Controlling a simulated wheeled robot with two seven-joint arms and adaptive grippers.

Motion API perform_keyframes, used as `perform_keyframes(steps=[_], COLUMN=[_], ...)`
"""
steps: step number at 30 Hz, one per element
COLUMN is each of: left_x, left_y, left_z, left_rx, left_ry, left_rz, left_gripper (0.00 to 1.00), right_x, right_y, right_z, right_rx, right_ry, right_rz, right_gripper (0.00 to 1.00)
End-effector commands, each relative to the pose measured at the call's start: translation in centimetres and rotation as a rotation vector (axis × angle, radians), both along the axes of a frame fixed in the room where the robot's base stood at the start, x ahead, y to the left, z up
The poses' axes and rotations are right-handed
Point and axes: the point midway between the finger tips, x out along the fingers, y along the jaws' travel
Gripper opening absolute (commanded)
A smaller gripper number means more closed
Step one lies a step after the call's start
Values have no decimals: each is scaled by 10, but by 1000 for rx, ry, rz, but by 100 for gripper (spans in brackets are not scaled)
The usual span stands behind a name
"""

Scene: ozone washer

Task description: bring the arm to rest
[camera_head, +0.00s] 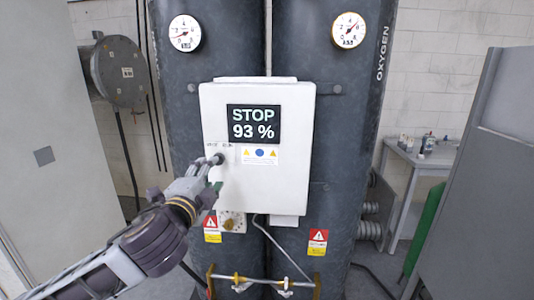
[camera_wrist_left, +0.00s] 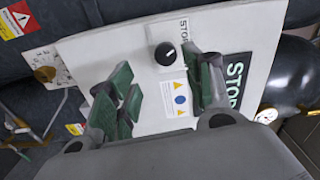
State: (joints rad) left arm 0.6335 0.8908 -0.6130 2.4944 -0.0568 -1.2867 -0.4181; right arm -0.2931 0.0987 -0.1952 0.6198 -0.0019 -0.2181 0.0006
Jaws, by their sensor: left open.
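My left gripper (camera_head: 213,172) is in front of the lower left part of the white control box (camera_head: 300,130). In the left wrist view the gripper (camera_wrist_left: 165,95) is open, its green-padded fingers spread apart with nothing between them. A black knob (camera_wrist_left: 165,54) on the box face shows just beyond the gap between the fingers. In the head view the knob is next to the fingertips, and I cannot tell whether they touch it. The display (camera_head: 254,124) on the box reads "STOP 93 %". My right gripper is in neither view.
Two dark tanks (camera_head: 345,90) with round gauges (camera_head: 348,30) stand behind the box. Yellow valves and pipes (camera_head: 262,282) are below it. A grey cabinet (camera_head: 490,190) stands at the right, a small table (camera_head: 420,158) behind it. A pale panel (camera_head: 55,150) is at the left.

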Motion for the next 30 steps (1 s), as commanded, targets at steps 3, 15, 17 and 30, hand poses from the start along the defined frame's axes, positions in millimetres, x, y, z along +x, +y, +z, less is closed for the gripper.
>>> perform_keyframes(steps=[3,15,17,30], left_x=[0,-8,-10,-34], left_y=[-2,-5,-5,0], left_z=[-14,-87,-98,-185], left_rx=[-39,-248,-280,-517], left_ry=[35,220,250,469], left_rz=[1,35,47,152], left_gripper=[51,51,51,51], right_x=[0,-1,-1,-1], right_y=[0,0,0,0], right_z=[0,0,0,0], right_rx=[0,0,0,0], right_ry=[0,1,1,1], right_rz=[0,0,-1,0], right_gripper=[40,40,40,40])
